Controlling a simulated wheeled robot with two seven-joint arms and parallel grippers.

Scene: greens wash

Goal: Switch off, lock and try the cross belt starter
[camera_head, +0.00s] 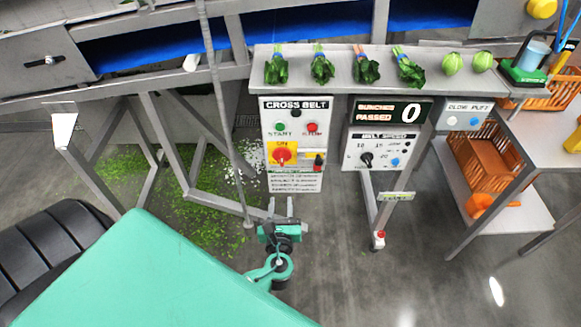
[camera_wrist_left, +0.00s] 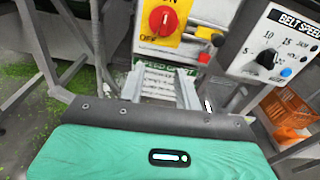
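The cross belt starter (camera_head: 295,120) is a white panel below the bench, with a green START button (camera_head: 280,127) and a red STOP button (camera_head: 312,127). Its red rotary switch (camera_head: 282,156) sits on a yellow ON/OFF plate; in the left wrist view the switch (camera_wrist_left: 162,20) has its grip roughly upright, towards ON. Right of it hangs a small red item (camera_head: 318,163) with a black part, perhaps a padlock; it also shows in the left wrist view (camera_wrist_left: 204,57). My left gripper (camera_head: 281,202) is open and empty, just below the panel. My right gripper is out of view.
A belt speed box (camera_head: 380,148) and a bunch counter (camera_head: 390,111) adjoin the starter. Bunched greens (camera_head: 322,68) lie on the bench above. A thin grey post (camera_head: 225,110) stands left of the panel. Orange crates (camera_head: 485,160) are at right.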

